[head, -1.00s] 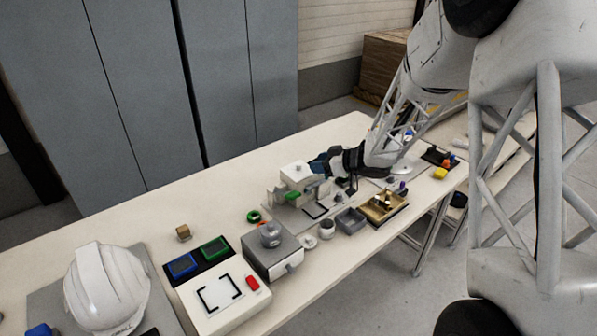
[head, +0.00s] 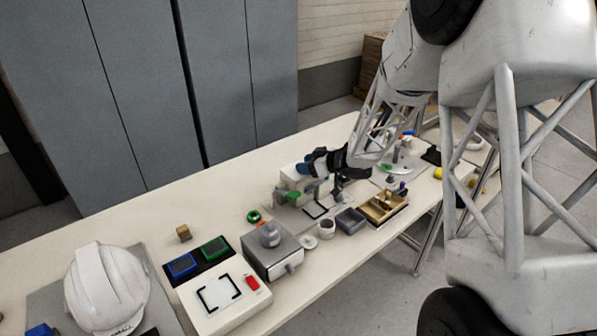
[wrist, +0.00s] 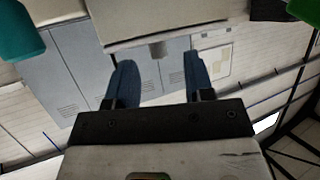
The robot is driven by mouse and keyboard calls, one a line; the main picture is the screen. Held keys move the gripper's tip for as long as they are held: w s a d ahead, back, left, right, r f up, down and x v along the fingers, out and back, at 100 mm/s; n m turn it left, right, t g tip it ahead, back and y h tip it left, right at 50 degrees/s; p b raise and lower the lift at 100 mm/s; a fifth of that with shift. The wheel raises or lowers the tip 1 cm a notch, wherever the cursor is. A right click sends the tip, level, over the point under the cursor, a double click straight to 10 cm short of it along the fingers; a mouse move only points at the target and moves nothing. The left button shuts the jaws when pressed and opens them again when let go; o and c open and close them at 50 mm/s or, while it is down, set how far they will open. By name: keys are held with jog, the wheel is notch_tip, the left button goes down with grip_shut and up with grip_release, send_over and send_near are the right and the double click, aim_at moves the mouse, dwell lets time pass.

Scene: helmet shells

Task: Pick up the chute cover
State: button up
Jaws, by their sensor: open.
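The chute cover appears to be the pale box-shaped part (head: 288,178) on the small station in the middle of the table. I cannot be sure where its edges end. Contact cannot be told.
A green part (head: 292,197) sits at the station's front. A grey box with a knob (head: 272,252), a white cup (head: 327,229), a grey bin (head: 350,220) and a gold tray (head: 388,205) stand nearby. A white helmet (head: 105,287) is at left. The table's back left is mostly clear.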

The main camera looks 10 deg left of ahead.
jog(key=shift+x, duration=0.85)
grip_shut()
jog(key=shift+r, duration=0.1)
jog(key=shift+r, duration=0.45)
notch_tip(320, 180, up, 3)
jog(key=shift+f, duration=0.15)
jog(key=s+d, duration=0.2)
jog(key=s, duration=0.5)
jog(key=s+d+r, duration=0.1)
jog(key=s+d, duration=0.2)
jog(key=s, duration=0.5)
jog(key=shift+s, duration=0.1)
jog(key=shift+r, duration=0.1)
